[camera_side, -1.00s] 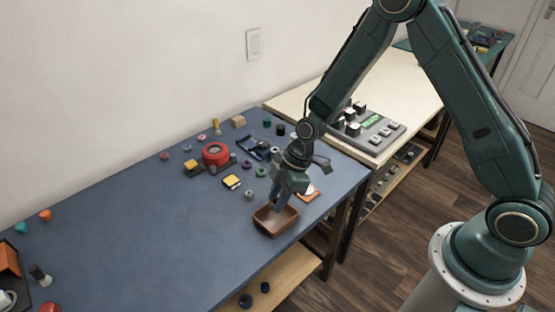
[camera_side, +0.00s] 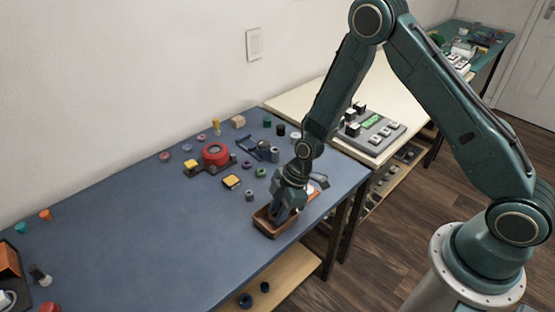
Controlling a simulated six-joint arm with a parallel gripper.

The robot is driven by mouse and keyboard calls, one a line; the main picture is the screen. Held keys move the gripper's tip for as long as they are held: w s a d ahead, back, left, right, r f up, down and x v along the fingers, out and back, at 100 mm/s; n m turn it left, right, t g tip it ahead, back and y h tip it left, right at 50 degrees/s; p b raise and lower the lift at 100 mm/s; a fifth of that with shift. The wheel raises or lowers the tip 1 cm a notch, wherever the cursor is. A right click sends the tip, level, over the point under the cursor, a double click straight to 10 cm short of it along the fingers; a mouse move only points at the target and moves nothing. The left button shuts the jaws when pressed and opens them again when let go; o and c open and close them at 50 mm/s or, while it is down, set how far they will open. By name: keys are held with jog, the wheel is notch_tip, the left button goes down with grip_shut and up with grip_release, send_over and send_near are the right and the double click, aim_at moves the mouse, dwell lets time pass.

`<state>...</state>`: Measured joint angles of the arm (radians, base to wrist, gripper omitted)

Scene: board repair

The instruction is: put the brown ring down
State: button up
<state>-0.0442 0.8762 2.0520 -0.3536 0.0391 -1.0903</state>
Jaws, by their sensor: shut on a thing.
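My gripper (camera_side: 280,217) points down into the brown open tray (camera_side: 267,230) near the front right edge of the blue table. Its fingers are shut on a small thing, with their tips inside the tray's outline. The brown ring cannot be made out; the fingers and the tray's walls hide what is held. I cannot tell whether it touches the tray's floor.
An orange-and-white piece (camera_side: 314,193) lies just right of my gripper. Left of it are a yellow-topped block (camera_side: 231,182), a grey ring (camera_side: 250,195) and a red round fixture (camera_side: 215,153). Several small parts lie farther back.

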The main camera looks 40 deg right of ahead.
jog(key=shift+f, duration=0.1)
jog(key=o, duration=0.7)
jog(key=shift+v, duration=6.1)
jog(key=s+d+r+m+t+h, duration=0.1)
jog(key=s+r+m, duration=0.15)
jog(key=r, duration=0.35)
jog(key=s+d+r+m, duration=0.1)
jog(key=s+r+m, duration=0.15)
jog(key=r, duration=0.35)
jog(key=s+d+r+m+t+h, duration=0.1)
jog(key=s+d+r, duration=0.1)
jog(key=s+r, duration=0.3)
jog(key=s+d+r+m, duration=0.1)
jog(key=s+r+m, duration=0.1)
jog(key=s, duration=0.2)
jog(key=s+r+m+t+h, duration=0.1)
jog(key=s+r+m, duration=0.1)
jog(key=s+m, duration=0.1)
jog(key=s+d+r+m+t+h, duration=0.1)
jog(key=s+r+m, duration=0.1)
jog(key=s, duration=0.3)
jog(key=shift+s+d+r+m, duration=0.3)
jog(key=shift+s+d+r, duration=0.05)
jog(key=shift+r, duration=0.25)
